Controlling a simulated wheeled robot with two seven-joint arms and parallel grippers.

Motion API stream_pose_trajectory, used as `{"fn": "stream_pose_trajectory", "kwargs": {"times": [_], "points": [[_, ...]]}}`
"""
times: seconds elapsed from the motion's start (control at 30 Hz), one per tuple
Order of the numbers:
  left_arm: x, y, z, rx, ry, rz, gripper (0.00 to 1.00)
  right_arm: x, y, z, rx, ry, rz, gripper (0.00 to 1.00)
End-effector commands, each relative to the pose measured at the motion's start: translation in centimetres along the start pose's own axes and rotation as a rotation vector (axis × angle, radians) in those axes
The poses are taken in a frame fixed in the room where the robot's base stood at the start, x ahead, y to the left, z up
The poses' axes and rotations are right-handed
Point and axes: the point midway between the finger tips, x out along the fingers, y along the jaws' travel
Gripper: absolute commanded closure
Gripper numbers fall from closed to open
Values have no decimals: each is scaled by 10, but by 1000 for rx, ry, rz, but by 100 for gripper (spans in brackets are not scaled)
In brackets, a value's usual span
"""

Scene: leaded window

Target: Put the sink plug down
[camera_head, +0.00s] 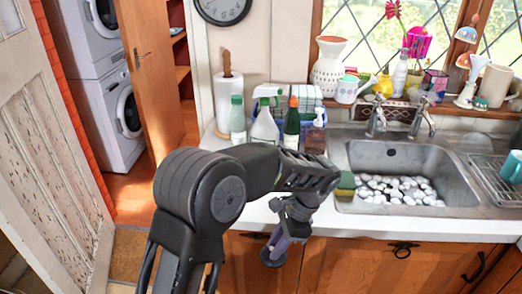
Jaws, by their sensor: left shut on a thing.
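My left arm reaches in from the lower left. Its gripper (279,240) points down in front of the counter's front edge, before the wooden cabinet doors. It is shut on a small dark round thing, which looks like the sink plug (272,259). The plug hangs at the fingertips, below the level of the countertop. The fingers partly hide it. The metal sink (455,166) is to the right of the gripper, with several pale pebble-like things in its basin. My right gripper is not in view.
The white countertop (290,217) has bottles (264,125), a paper towel roll (229,98) and a sponge (345,186) by the sink. A dish rack (494,176) stands at the right. Narrow bare counter lies along the front edge. Pots and ornaments line the windowsill.

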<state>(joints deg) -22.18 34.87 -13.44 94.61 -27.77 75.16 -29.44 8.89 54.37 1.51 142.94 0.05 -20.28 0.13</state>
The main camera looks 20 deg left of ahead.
Motion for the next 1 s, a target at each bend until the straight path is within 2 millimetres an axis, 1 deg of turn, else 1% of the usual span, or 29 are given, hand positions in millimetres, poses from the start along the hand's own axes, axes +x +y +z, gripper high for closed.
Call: {"fn": "stream_pose_trajectory", "kwargs": {"times": [0.03, 0.1, 0.4, 0.57, 0.8, 1.0], "points": [[8, 1, -1, 3, -4, 11, 100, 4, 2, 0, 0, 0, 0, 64], [9, 2, -1, 5, -7, 15, 100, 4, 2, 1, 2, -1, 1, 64], [5, -1, 0, -3, 2, 4, 100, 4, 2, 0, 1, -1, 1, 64], [-16, -18, 30, 170, 5, -76, 100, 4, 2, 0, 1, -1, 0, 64], [-46, -47, 80, 469, 3, -201, 100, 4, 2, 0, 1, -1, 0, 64], [-66, -66, 114, 682, 2, -288, 100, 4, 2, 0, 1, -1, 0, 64]]}}
